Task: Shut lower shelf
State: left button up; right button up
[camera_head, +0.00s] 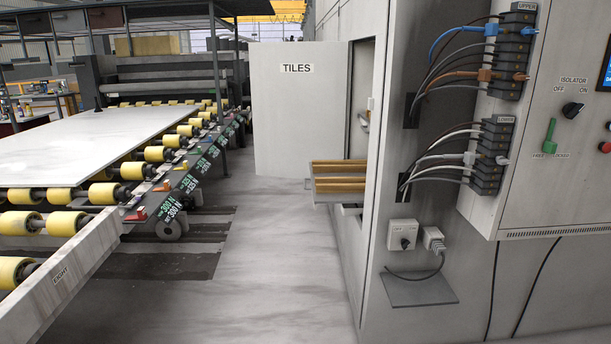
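A grey cabinet (371,150) stands right of centre with its opening facing left. A white door panel marked "TILES" (300,120) stands open beside the opening. A shelf (332,198) with a pale front edge sticks out of the opening, pulled out to the left. Yellow-brown slats or tiles (339,166) lie on it in rows. The rear of the shelf is hidden behind the cabinet's side. A second shelf's edge is barely visible below it. Neither of my grippers is in view.
A roller conveyor (160,154) with yellow rollers carries a white slab (80,140) at left. Terminal blocks with cables (490,150) and a control panel (570,130) are at right. Grey floor (270,270) between conveyor and cabinet is clear.

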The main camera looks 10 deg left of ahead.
aim_at(340, 181)
jog(key=i+j, duration=0.7)
jog(key=j, duration=0.15)
jog(key=i+j, duration=0.65)
jog(key=j, duration=0.15)
jog(key=i+j+z, duration=0.15)
jog(key=z, duration=0.2)
